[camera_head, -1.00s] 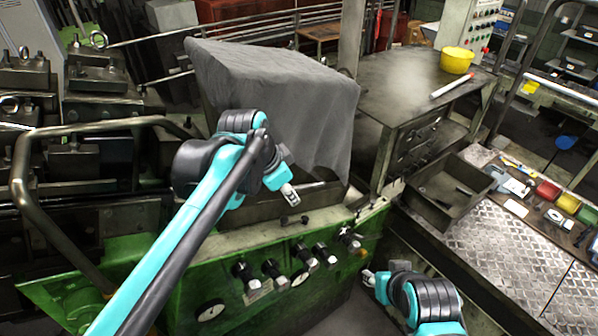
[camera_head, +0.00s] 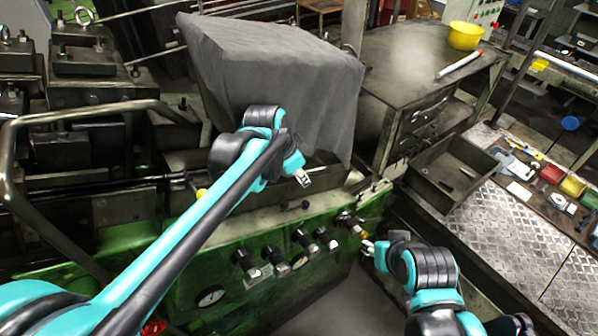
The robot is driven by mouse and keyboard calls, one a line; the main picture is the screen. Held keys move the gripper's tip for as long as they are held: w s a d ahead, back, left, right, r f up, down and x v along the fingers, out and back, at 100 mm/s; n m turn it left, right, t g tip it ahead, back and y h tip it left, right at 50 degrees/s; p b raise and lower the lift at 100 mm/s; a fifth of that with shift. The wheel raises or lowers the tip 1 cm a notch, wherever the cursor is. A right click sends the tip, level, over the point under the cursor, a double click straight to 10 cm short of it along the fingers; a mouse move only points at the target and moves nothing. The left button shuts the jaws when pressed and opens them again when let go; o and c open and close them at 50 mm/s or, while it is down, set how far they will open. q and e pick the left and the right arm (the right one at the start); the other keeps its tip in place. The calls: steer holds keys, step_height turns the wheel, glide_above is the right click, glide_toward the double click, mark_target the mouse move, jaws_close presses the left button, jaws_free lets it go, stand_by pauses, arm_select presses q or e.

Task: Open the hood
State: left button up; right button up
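A grey draped cover (camera_head: 275,75) stands over the middle of the green machine (camera_head: 225,240). I cannot tell whether it is the hood. A bent metal tube handle (camera_head: 75,112) runs along the machine's left part. My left arm reaches across the machine from the lower left. Its gripper (camera_head: 304,179) is just in front of the cover's lower edge and looks empty. My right gripper (camera_head: 368,245) is in front of the machine, close to the rightmost knob (camera_head: 347,222). It also looks empty. Both fingertip pairs are too small to tell open from shut.
A metal table (camera_head: 415,65) with a yellow bowl (camera_head: 465,36) and a white tube (camera_head: 459,64) stands at the back right. An open metal bin (camera_head: 452,172) is beside a tread-plate bench (camera_head: 510,225) holding small coloured trays. Heavy machine blocks (camera_head: 90,70) fill the left.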

arm_select(q)
steer(key=shift+s, duration=0.1)
jaws_close()
